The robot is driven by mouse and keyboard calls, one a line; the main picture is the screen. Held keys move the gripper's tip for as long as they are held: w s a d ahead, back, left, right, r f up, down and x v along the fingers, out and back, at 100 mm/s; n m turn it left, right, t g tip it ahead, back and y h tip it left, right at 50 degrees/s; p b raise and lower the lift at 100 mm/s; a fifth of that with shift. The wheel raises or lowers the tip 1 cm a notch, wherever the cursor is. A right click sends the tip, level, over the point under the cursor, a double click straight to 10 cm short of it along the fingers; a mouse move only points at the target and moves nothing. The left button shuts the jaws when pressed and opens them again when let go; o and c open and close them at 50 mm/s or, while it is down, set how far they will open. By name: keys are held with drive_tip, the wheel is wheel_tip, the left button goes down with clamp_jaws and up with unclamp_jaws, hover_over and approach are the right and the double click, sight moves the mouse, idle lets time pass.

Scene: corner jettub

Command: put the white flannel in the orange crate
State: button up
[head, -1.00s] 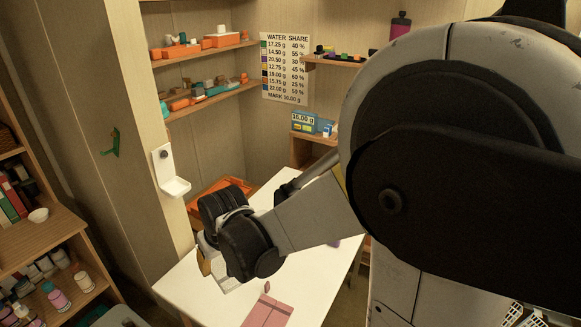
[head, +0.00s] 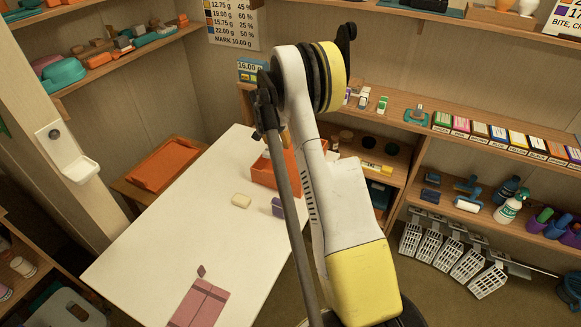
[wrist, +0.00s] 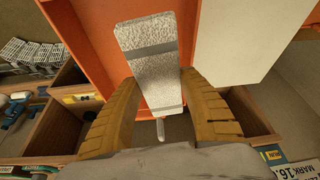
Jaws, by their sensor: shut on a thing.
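The white flannel (wrist: 150,62) is a pale, speckled, folded strip with grey bands, held between the two ochre fingers of my gripper (wrist: 160,80) in the wrist view. The orange crate (head: 263,172) stands on the far right part of the white table in the head view, partly hidden behind my arm. In the wrist view its orange wall (wrist: 78,42) and floor show behind the flannel, so the flannel overlaps the crate. I cannot tell how high it is above the crate.
A cream block (head: 241,201) and a purple object (head: 278,207) lie on the white table (head: 170,235) near the crate. A pink folded item (head: 200,303) lies at its front. An orange tray (head: 165,164) sits beyond the table's left edge. Loaded shelves stand behind and right.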

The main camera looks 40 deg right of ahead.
drive_tip(key=shift+m, duration=0.5)
drive_tip(key=d, duration=0.1)
drive_tip(key=d+f, duration=0.2)
drive_tip(key=shift+s+d, duration=0.2)
drive_tip(key=shift+d, duration=0.1)
drive_tip(key=b, duration=0.2)
hover_over(287, 164)
drive_tip(key=f, duration=0.6)
drive_tip(key=shift+s+a+f, duration=0.15)
drive_tip(key=shift+a+f, duration=0.15)
wheel_tip(287, 164, down, 4)
drive_tip(key=shift+r+b, duration=0.2)
drive_tip(key=shift+b, duration=0.6)
drive_tip(key=shift+r, duration=0.15)
drive_tip(key=o, duration=1.1)
drive_tip(key=shift+o, duration=0.2)
